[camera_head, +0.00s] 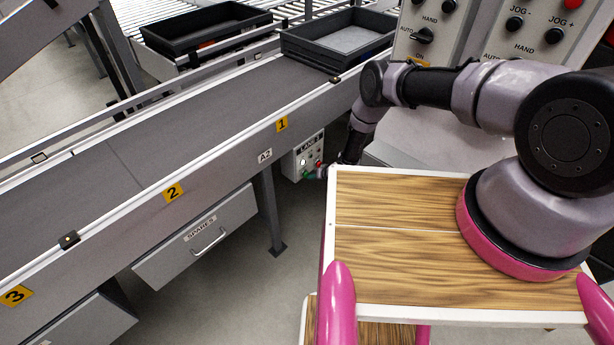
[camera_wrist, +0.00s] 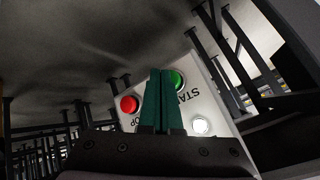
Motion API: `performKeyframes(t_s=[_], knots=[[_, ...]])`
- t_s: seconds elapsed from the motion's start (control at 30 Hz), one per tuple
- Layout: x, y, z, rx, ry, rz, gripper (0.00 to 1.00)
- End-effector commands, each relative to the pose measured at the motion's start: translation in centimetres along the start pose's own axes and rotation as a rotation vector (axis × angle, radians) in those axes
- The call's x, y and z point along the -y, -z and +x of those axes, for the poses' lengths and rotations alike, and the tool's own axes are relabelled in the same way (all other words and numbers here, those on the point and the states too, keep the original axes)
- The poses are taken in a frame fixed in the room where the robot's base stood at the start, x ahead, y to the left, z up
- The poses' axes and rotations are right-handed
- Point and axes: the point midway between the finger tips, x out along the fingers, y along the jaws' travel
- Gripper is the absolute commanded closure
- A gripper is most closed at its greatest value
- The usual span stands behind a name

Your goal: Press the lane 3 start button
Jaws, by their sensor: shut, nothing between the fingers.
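A small pale control box (camera_head: 303,160) hangs under the conveyor's side rail, below the yellow 1 sign (camera_head: 282,124). In the wrist view the box face (camera_wrist: 213,106) is upside down, with a green START button (camera_wrist: 179,82), a red STOP button (camera_wrist: 129,104) and a white round button or lamp (camera_wrist: 200,125). My gripper (camera_wrist: 160,72) has its two green fingers shut and empty, between the red and green buttons, partly covering the green one's edge. In the head view my gripper (camera_head: 323,172) is at the box's lower right. Contact cannot be told.
The conveyor (camera_head: 140,140) also carries yellow 2 (camera_head: 173,193) and 3 (camera_head: 15,295) signs. A conveyor leg (camera_head: 269,210) stands left of the box, beside the SPARES drawer (camera_head: 195,240). Black trays (camera_head: 340,40) and panels with knobs (camera_head: 430,30) are behind.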

Motion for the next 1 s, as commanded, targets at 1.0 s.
performKeyframes(t_s=[1.0], knots=[[0.53, 0.53, 0.70, -0.001, 0.001, -0.001, 1.00]])
